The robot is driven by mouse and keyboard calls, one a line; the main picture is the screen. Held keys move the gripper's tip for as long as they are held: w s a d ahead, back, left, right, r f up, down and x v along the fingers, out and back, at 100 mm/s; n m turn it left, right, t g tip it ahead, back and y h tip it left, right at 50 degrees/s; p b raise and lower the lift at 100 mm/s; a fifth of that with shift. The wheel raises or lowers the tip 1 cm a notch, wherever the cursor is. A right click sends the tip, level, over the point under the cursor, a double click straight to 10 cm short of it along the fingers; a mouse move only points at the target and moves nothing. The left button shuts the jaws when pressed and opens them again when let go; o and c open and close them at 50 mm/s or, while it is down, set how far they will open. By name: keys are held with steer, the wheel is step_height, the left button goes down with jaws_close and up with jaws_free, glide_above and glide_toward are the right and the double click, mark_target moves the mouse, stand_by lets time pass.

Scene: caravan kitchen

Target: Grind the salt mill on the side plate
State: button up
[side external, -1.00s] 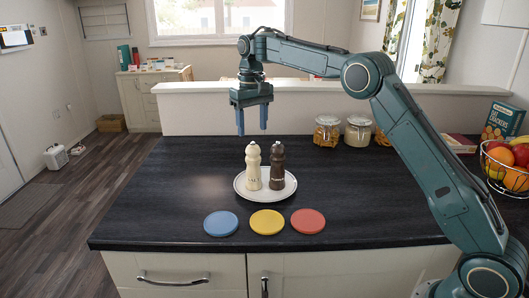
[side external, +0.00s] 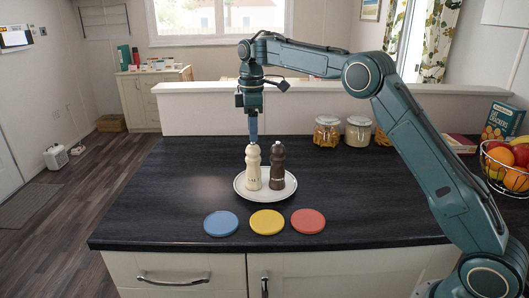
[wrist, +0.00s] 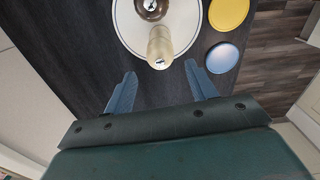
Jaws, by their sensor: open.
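A cream salt mill (side external: 253,168) stands upright on the left part of a white side plate (side external: 239,187). A dark brown pepper mill (side external: 277,168) stands close beside it on the right. My gripper (side external: 253,128) is above the salt mill in the side view, seen edge-on, its fingertips just over or behind the mill's top. In the wrist view my gripper (wrist: 161,90) is open, with blue fingers wide apart and nothing between them. There the salt mill (wrist: 160,48) lies beyond the fingertips, roughly centred between them, with the pepper mill (wrist: 152,8) behind it.
Blue (side external: 221,223), yellow (side external: 267,222) and red (side external: 308,221) discs lie along the front of the dark counter (side external: 150,215). Glass jars (side external: 327,130) stand at the back, before a low wall. A fruit basket (side external: 505,165) and a cracker box (side external: 500,122) are at the right.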

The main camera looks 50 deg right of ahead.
mark_target(253, 146)
steer(key=shift+f, duration=0.15)
steer(key=shift+f, duration=2.85)
steer(key=shift+c, duration=0.5)
steer(key=c, duration=0.7)
steer(key=shift+f, duration=0.1)
